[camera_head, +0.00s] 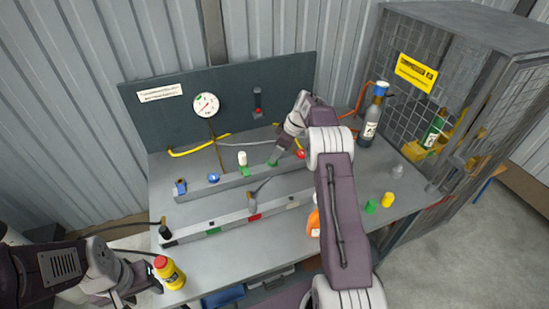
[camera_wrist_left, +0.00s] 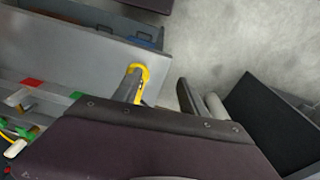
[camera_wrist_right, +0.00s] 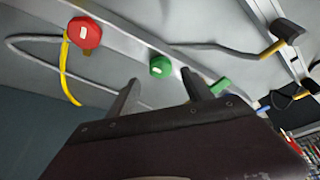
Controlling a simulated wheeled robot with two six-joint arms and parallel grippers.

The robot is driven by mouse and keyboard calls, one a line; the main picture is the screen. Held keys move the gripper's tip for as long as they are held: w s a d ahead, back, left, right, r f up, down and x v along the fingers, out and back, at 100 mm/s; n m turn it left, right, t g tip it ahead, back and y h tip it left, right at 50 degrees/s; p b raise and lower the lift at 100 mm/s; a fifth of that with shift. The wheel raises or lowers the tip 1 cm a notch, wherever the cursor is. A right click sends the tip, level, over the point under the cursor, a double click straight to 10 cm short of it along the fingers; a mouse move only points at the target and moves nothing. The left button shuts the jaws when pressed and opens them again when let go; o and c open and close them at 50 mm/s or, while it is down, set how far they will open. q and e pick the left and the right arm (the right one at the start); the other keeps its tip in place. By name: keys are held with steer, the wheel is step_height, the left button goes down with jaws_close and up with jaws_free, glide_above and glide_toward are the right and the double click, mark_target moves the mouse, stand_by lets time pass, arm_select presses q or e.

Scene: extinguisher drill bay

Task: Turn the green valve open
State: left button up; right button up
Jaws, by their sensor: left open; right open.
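The green valve (camera_wrist_right: 160,66) is a small round knob with a white mark. It sits on a grey rail, and in the head view it shows as a small green spot (camera_head: 273,162) on the bench. My right gripper (camera_wrist_right: 160,80) is open and empty, its two fingers pointing at the valve with the knob framed between the tips; I cannot tell whether they touch it. My right gripper also shows in the head view (camera_head: 279,153), coming down from above. My left gripper (camera_head: 152,287) is open beside a yellow bottle with a red cap (camera_head: 170,274), at the bench's front left.
A red knob (camera_wrist_right: 84,32) is on the same rail. A pressure gauge (camera_head: 206,105) is on the back panel. A grey hose with a dark nozzle (camera_wrist_right: 286,31) lies near the valve. A grey bottle with a blue cap (camera_head: 371,120) stands near the mesh cage (camera_head: 415,75).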

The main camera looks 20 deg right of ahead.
steer(key=v, duration=0.5)
